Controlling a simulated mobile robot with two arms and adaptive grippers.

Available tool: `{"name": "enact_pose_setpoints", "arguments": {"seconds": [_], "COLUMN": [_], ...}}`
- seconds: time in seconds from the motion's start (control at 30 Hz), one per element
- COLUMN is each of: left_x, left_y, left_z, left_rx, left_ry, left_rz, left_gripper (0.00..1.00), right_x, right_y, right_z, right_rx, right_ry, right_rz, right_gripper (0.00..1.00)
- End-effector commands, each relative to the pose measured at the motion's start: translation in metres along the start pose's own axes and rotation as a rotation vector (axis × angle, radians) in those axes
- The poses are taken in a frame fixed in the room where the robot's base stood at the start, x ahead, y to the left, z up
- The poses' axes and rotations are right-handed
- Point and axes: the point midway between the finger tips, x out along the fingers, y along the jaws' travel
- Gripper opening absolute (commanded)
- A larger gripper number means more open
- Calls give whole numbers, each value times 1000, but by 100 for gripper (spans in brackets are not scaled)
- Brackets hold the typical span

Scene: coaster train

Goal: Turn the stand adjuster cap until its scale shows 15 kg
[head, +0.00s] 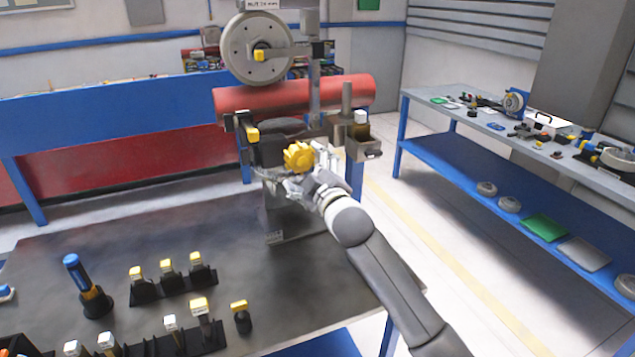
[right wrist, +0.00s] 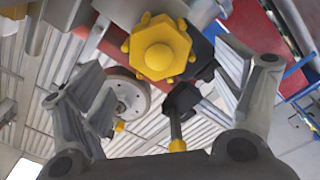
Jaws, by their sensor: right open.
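The stand adjuster cap appears to be the yellow lobed knob (head: 299,157) on the stand (head: 290,215) at the back of the dark table. In the right wrist view the yellow cap (right wrist: 160,48) shows face on, with a hexagonal centre. My right gripper (head: 308,180) is at the cap, just below and in front of it in the head view. Its fingers are spread wide in the right wrist view (right wrist: 165,95), with the cap between and beyond them. I cannot tell whether they touch it. The scale is not readable. My left gripper is not in view.
A red cylinder (head: 345,92) and a grey wheel (head: 254,48) are above the cap. A small open metal box (head: 362,140) is to its right. Several yellow-topped and white-topped pieces stand in black holders (head: 172,289) at the table's front left. The table's middle (head: 150,225) is clear.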

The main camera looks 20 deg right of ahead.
Motion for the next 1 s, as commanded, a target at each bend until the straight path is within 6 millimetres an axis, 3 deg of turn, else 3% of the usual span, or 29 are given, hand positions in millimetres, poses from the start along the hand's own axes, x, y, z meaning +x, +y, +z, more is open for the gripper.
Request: {"name": "enact_pose_setpoints", "arguments": {"seconds": [0.2, 0.4, 1.0], "left_x": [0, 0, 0], "left_y": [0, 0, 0], "left_z": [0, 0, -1], "left_rx": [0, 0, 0], "left_ry": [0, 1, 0], "left_rz": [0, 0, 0], "left_gripper": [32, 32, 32], "right_x": [-34, -56, -64], "right_y": [-1, 0, 0], "right_z": [0, 0, 0], "right_rx": [-2, -2, -1], "right_ry": [0, -1, -1], "right_rz": [-1, -1, -1], "right_gripper": [87, 87, 87]}}
